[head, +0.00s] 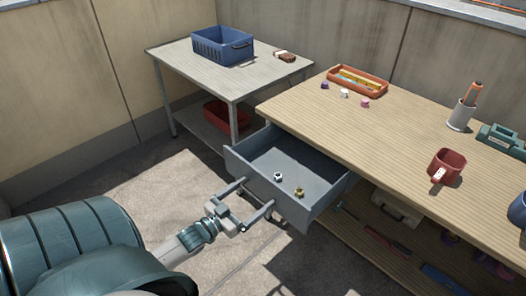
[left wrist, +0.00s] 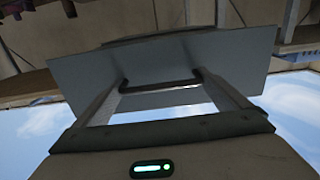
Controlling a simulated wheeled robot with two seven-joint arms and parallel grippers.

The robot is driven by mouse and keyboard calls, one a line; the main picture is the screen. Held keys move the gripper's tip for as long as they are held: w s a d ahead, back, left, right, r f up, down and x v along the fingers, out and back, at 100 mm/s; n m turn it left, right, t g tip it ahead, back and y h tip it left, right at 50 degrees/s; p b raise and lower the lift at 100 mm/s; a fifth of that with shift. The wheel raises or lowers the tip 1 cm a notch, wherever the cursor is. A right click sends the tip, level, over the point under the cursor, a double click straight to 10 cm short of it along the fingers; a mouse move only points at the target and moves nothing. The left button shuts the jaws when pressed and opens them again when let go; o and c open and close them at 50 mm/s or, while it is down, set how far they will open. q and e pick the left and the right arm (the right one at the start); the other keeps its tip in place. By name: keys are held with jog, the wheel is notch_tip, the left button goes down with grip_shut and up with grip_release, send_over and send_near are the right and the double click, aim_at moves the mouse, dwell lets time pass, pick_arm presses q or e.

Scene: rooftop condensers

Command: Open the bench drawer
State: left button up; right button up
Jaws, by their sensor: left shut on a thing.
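The bench drawer (head: 318,199) is grey and stands pulled well out from under the wooden bench top (head: 375,125). A silver nut and a brass fitting (head: 299,192) lie on its floor. My left gripper (head: 250,205) is at the drawer's front, shut on the bar handle. In the left wrist view, the drawer front (left wrist: 200,60) fills the upper middle, and the dark handle (left wrist: 160,87) lies between the two fingers of the gripper. My right gripper is in neither view.
A blue crate (head: 222,46) stands on a side table (head: 180,58) at the back left, with a red bin (head: 222,115) below. An orange tray (head: 358,80), a red mug (head: 446,165) and a pen cup (head: 461,115) stand on the bench. The floor left of the drawer is clear.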

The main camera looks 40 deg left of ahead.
pick_arm(q)
jog(key=s+p, duration=0.1)
jog(key=s, duration=0.5)
jog(key=shift+a+p, duration=0.2)
jog(key=shift+p, duration=0.15)
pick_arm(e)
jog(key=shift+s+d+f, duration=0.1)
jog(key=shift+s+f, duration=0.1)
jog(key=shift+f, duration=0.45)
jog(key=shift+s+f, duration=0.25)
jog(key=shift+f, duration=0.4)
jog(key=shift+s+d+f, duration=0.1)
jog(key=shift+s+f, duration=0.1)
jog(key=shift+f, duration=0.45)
pick_arm(q)
jog(key=o, duration=1.2)
jog(key=shift+c, duration=0.2)
jog(key=shift+s, duration=0.1)
jog(key=s+a+b, duration=0.1)
jog(key=s, duration=1.6)
jog(key=shift+a+b, duration=0.2)
jog(key=shift+b, duration=0.1)
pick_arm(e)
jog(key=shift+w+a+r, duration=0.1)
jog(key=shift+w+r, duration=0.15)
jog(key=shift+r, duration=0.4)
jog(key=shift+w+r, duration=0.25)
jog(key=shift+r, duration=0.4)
